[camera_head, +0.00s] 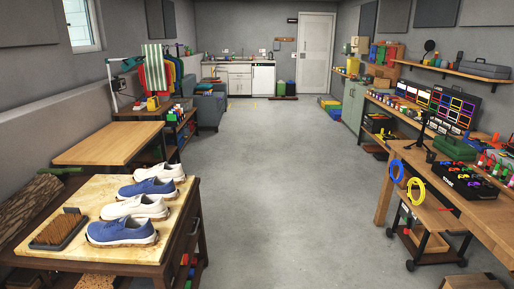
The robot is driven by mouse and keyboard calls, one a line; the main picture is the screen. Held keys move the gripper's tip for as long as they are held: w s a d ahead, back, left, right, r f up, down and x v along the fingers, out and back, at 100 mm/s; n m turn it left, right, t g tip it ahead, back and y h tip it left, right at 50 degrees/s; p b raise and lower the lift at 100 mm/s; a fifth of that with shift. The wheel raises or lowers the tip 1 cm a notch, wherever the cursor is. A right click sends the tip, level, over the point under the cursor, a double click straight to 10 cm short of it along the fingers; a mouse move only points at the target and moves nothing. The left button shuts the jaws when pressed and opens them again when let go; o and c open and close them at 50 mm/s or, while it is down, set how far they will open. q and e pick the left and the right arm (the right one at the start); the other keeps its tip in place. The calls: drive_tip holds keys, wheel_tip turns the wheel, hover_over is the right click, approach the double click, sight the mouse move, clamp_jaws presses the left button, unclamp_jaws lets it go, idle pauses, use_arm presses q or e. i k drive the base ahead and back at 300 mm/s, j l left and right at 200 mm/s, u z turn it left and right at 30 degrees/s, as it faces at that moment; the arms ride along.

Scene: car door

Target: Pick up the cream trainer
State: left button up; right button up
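Two pale cream-white trainers stand on the wooden table (180,222) at the lower left. The nearer cream trainer (135,207) is between a nearer blue trainer (121,232) and a farther blue trainer (148,189). The other cream trainer (161,173) is at the far end of the row, near the table's back edge. All the shoes are upright, side by side and close together. Neither of my grippers is in view.
A brush (59,231) lies left of the shoes on the same table. A bare wooden table (108,145) stands behind it. A log (30,205) is at the left. The concrete floor (275,190) in the middle is clear. A long workbench (455,212) with tools runs along the right.

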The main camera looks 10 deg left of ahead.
sight(163, 170)
drive_tip(key=i+l+u, duration=0.1)
drive_tip(key=i+u, duration=0.3)
drive_tip(key=i+l+u, duration=0.25)
drive_tip(key=i+u, duration=0.15)
drive_tip(key=i+l+u, duration=0.4)
drive_tip(key=i, duration=0.15)
